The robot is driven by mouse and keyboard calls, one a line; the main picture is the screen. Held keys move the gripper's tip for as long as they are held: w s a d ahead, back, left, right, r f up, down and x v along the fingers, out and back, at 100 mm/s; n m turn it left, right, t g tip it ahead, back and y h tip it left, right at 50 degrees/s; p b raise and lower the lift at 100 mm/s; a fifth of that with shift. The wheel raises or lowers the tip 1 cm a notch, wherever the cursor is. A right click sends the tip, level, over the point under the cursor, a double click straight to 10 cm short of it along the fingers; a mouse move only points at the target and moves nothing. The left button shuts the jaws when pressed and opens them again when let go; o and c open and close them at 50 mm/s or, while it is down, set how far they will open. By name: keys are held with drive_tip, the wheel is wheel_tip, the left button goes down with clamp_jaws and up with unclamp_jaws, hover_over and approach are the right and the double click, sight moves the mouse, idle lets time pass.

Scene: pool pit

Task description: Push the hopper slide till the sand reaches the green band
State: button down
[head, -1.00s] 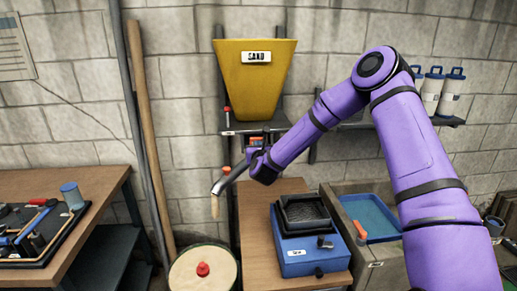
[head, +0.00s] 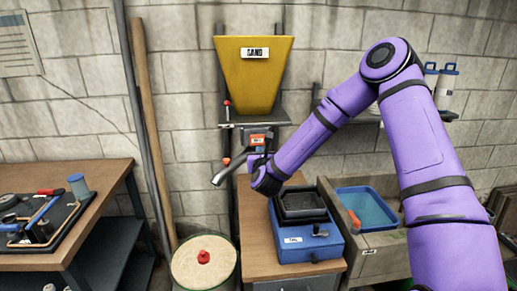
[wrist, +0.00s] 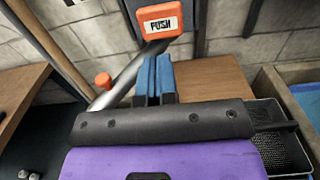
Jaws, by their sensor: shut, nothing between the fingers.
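A yellow hopper (head: 254,80) labelled SAND hangs on the wall above a shelf. An orange block marked PUSH (wrist: 163,20), presumably the slide's end, also shows below the hopper in the head view (head: 257,137). My gripper (wrist: 155,62) is shut and empty, its blue fingertips just below the block in the wrist view; I cannot tell whether they touch it. In the head view it is mostly hidden by my wrist. A grey spout (head: 222,177) slants down left, with no sand stream visible.
A round drum (head: 204,265) with a sandy top and red knob stands below the spout. A blue machine (head: 305,240) sits on the wooden bench. A blue tray (head: 365,208) is at right. A cluttered table (head: 75,210) stands at left.

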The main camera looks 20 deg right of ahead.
drive_tip(key=shift+s+a, duration=0.2)
drive_tip(key=shift+s, duration=0.75)
idle(1.6)
drive_tip(key=s+a+r+n+g+y, duration=0.1)
drive_tip(key=s+r+n+g+y, duration=0.2)
drive_tip(key=s+r+n, duration=0.65)
drive_tip(key=s+a+r+n+g+y, duration=0.1)
drive_tip(key=s+r+n+g+y, duration=0.3)
drive_tip(key=n, duration=1)
drive_tip(key=s+d+r+n+g+h, duration=0.1)
drive_tip(key=s+d+r+n, duration=0.2)
drive_tip(key=s, duration=0.7)
drive_tip(key=s+d+r+n+g+h, duration=0.1)
drive_tip(key=s+d+r+n+g, duration=0.1)
drive_tip(key=s+n, duration=0.4)
drive_tip(key=s+d+r+n+g+h, duration=0.1)
drive_tip(key=s+n, duration=0.4)
drive_tip(key=s, duration=0.9)
wheel_tip(320, 180, up, 3)
drive_tip(key=d+g, duration=0.1)
drive_tip(key=d, duration=0.1)
drive_tip(key=shift+s+d+n+h, duration=0.25)
drive_tip(key=shift+d+n+h, duration=0.05)
drive_tip(key=shift+n, duration=0.05)
drive_tip(key=shift+f, duration=0.1)
